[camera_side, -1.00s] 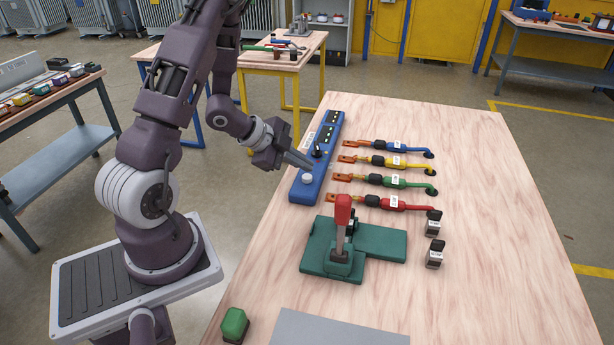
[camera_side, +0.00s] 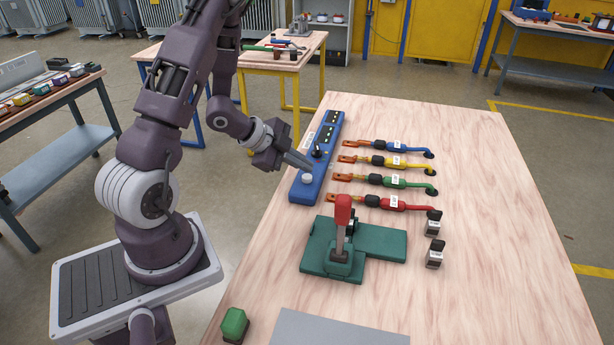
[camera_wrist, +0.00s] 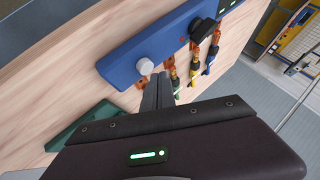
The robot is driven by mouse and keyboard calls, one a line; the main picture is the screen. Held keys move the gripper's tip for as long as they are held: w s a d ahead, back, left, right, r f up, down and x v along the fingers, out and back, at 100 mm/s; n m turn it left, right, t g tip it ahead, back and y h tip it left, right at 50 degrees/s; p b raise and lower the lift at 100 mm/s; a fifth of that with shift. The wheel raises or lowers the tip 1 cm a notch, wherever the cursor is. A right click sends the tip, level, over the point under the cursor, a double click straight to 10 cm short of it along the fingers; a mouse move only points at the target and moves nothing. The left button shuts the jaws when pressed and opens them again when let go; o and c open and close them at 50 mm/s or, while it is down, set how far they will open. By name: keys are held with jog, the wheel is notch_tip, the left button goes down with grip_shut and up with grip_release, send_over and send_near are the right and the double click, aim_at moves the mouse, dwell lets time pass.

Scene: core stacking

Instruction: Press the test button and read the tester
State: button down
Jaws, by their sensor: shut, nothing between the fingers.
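The blue tester (camera_side: 300,192) lies along the left edge of the wooden table. Its round pale test button (camera_side: 307,178) is at the near end. A black knob and dark display windows are farther along; I cannot read any result on them. My gripper (camera_side: 311,168) is shut and empty, its fingertips just above and behind the button in the side view. In the wrist view, the closed fingers (camera_wrist: 158,82) point toward the tester (camera_wrist: 125,66), with the button (camera_wrist: 145,66) beside the tips. I cannot tell whether they touch it.
Blue, yellow, green and red cables (camera_side: 392,203) lie right of the tester with copper lugs toward it. A green fixture with a red-handled lever (camera_side: 342,212) stands nearer. Two small blocks (camera_side: 434,257) sit to its right. The table's right side is clear.

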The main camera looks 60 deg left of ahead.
aim_at(303, 177)
jog(key=shift+f, duration=0.3)
jog(key=shift+f, duration=0.5)
dwell(0.5)
jog(key=shift+r, duration=0.9)
jog(key=shift+r, duration=0.1)
jog(key=shift+r, duration=2.45)
